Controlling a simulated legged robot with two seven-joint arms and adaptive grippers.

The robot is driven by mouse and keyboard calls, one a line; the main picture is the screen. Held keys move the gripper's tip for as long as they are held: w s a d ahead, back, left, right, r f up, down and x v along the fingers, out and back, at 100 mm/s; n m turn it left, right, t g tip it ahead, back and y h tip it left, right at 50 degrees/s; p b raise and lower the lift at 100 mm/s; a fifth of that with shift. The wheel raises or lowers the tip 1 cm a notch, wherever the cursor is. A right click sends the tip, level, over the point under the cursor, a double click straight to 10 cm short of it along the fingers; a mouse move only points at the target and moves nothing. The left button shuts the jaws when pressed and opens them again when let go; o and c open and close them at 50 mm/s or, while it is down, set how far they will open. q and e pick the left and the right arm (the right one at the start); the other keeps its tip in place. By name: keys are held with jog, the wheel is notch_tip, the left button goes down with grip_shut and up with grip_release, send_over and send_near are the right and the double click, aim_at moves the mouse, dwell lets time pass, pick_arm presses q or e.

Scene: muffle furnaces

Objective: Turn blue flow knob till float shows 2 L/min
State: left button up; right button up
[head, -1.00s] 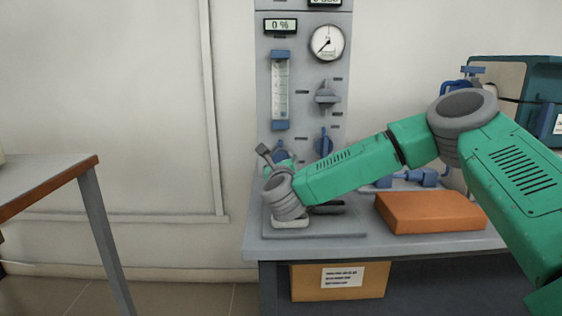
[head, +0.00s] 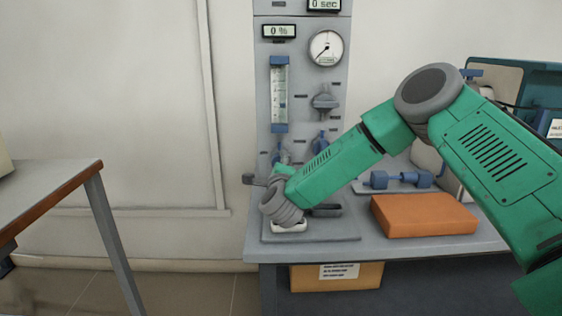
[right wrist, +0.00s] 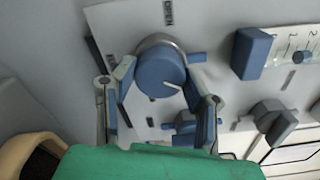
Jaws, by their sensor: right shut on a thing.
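The blue flow knob (right wrist: 160,72), with a white pointer line, sits on the grey panel between the fingers of my right gripper (right wrist: 160,80) in the right wrist view. The fingers are shut on it from both sides. In the head view my right wrist and forearm largely cover the knob and gripper. The flow meter tube (head: 279,95), with blue end blocks, stands above on the panel. Its scale (right wrist: 298,48) shows at the upper right of the right wrist view, with a dark float near the 2 mark; the exact reading is unclear. My left gripper is out of view.
A display (head: 279,31) reads 0 %, beside a round gauge (head: 326,48). A grey knob (head: 325,102) and a blue valve (head: 320,142) are nearby. An orange block (head: 423,215) lies on the bench, right of my forearm. A side table (head: 60,190) stands left.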

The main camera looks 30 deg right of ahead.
jog(key=shift+a+f+n, duration=0.1)
jog(key=shift+a+n, duration=0.3)
jog(key=shift+n, duration=0.2)
jog(key=shift+a+f, duration=0.1)
jog(key=o, duration=0.9)
jog(key=shift+o, duration=1.2)
jog(key=shift+w+a+p, duration=0.1)
jog(key=shift+p, duration=0.2)
jog(key=shift+s+a, duration=0.1)
jog(key=shift+s, duration=0.45)
jog(key=v, duration=1)
jog(key=shift+a, duration=0.35)
jog(key=shift+s+a, duration=0.15)
jog(key=shift+s, duration=0.2)
